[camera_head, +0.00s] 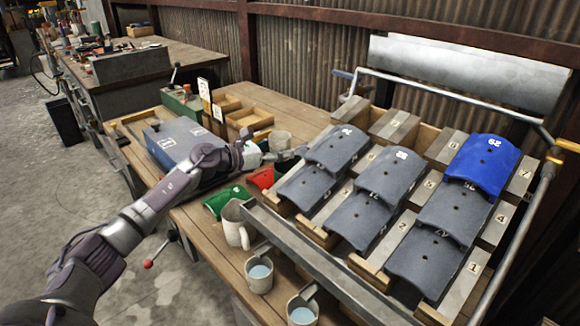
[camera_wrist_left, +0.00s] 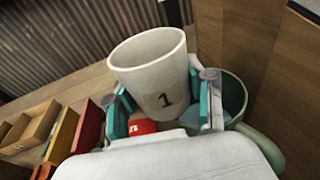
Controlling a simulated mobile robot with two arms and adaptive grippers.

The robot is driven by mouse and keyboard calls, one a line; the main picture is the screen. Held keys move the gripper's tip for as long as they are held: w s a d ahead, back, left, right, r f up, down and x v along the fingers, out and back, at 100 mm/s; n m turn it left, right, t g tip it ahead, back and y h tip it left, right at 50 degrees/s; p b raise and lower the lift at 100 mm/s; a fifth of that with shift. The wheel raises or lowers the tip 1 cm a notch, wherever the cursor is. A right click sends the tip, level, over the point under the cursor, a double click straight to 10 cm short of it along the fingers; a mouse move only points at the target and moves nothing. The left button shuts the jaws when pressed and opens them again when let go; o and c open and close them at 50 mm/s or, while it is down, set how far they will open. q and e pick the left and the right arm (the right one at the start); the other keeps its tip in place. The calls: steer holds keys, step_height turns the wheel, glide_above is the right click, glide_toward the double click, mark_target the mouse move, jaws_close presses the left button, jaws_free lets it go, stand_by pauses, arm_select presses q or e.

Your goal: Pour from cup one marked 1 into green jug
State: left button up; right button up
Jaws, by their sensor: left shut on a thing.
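My left gripper (camera_wrist_left: 165,108) is shut on a whitish cup marked 1 (camera_wrist_left: 150,68), with a teal-padded finger on each side. The cup leans a little in the left wrist view, and its contents are hidden. The green jug (camera_wrist_left: 233,97) is just beyond the right finger, partly hidden by it, with its handle toward the lower right and bluish liquid inside. In the head view my left gripper (camera_head: 272,154) is over the bench, with a pale cup (camera_head: 281,138) at it. I cannot make out the green jug there. My right gripper is not in view.
A white jug (camera_head: 233,222) and two cups with bluish liquid (camera_head: 259,274) (camera_head: 302,311) stand along the near bench edge. A sloped rack (camera_head: 350,285) of grey and blue curved plates fills the right. Green (camera_head: 225,201) and red pieces and wooden trays (camera_head: 249,117) lie near my arm.

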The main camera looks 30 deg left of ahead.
mark_target(280, 138)
arm_select(q)
steer(key=shift+r, duration=0.15)
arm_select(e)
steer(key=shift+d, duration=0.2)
arm_select(q)
steer(key=shift+r+p, duration=0.65)
steer(key=shift+r, duration=0.2)
steer(key=shift+r+p, duration=0.45)
steer(key=shift+r, duration=0.25)
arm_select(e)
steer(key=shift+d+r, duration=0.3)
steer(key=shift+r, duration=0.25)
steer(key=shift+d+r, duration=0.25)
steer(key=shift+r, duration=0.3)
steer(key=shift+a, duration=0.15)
